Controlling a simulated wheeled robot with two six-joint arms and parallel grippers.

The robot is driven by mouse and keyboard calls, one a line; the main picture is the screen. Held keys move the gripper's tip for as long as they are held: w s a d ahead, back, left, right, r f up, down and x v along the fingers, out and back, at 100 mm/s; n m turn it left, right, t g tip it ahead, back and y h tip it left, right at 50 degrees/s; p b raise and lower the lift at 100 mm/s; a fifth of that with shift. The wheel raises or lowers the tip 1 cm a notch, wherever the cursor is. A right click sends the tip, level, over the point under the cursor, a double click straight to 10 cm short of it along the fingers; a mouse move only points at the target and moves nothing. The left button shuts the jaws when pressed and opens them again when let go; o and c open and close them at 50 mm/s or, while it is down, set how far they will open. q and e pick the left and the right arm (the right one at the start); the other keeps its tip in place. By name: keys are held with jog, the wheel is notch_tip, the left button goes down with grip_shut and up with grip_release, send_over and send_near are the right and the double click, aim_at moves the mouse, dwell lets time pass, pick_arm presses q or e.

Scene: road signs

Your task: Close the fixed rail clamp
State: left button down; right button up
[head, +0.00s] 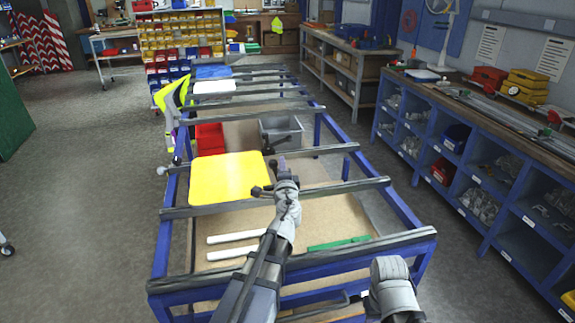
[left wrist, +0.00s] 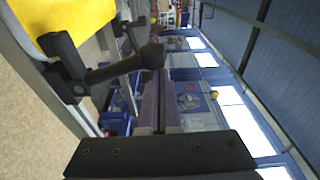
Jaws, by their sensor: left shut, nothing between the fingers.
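A yellow sign plate (head: 228,178) lies across the rails of a blue-framed cart. A black rail clamp (head: 258,191) is at its near right corner, and a second dark clamp (head: 272,166) is farther back by its right edge. In the left wrist view the nearer black clamp (left wrist: 70,72) stands beside the yellow plate (left wrist: 70,20), its handle sticking out toward my fingertips. My left gripper (head: 282,162) is shut and empty, just right of the clamps. The handle end looks very close to the fingertips; I cannot tell whether they touch.
White tubes (head: 235,237) and a green strip (head: 340,243) lie on the cart's lower board. A red bin (head: 210,138) and a grey bin (head: 281,130) stand beyond the plate. A blue shelf bench (head: 490,175) runs along the right. Grey floor is open on the left.

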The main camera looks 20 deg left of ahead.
pick_arm(q)
jog(key=shift+s+a, duration=0.2)
jog(key=shift+a, duration=0.1)
jog(key=shift+a, duration=0.1)
dwell(0.3)
jog(key=shift+s, duration=0.15)
